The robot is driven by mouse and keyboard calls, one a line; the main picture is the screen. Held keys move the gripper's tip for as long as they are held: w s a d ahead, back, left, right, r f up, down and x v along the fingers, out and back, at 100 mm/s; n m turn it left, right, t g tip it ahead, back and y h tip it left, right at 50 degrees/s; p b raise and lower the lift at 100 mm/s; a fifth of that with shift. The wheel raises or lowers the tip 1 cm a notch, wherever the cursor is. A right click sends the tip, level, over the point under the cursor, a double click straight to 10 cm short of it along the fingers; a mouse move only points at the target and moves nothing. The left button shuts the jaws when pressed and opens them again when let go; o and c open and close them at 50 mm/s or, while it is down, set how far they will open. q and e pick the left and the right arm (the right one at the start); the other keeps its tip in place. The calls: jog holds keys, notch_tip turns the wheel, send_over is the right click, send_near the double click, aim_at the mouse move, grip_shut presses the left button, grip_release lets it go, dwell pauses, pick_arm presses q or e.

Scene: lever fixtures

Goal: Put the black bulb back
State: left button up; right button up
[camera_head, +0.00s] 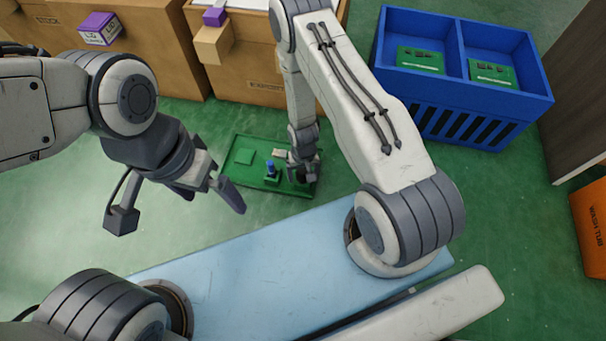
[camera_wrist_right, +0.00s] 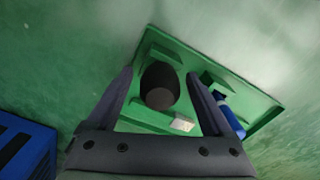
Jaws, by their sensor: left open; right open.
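The black bulb (camera_wrist_right: 160,85) shows in the right wrist view, on the green board (camera_wrist_right: 240,90), between the open fingers of my right gripper (camera_wrist_right: 158,76). I cannot tell whether the fingers touch it. In the head view the green board (camera_head: 232,175) lies on the floor, and my right gripper (camera_head: 303,172) is over its right end, mostly hiding the bulb. A blue upright part (camera_head: 270,167) stands on the board left of that gripper; it also shows in the right wrist view (camera_wrist_right: 232,120). My left gripper (camera_head: 212,195) is open and empty, left of the board.
A blue crate (camera_head: 465,110) with two compartments holds green boards at the back right. An orange tub (camera_head: 590,215) is at the right edge. Floor left of the board is clear.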

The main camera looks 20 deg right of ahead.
aim_at(303, 172)
notch_tip(303, 172, up, 12)
jog(key=p, duration=0.6)
jog(key=shift+f+p, duration=0.15)
jog(key=shift+p, duration=0.25)
jog(key=shift+f, duration=0.15)
notch_tip(303, 172, down, 12)
jog(key=b, duration=0.8)
jog(key=shift+f, duration=0.15)
notch_tip(303, 172, up, 3)
jog(key=shift+f+p, duration=0.1)
jog(key=shift+p, duration=1)
jog(key=shift+r+p, duration=0.6)
jog(key=shift+r, duration=0.25)
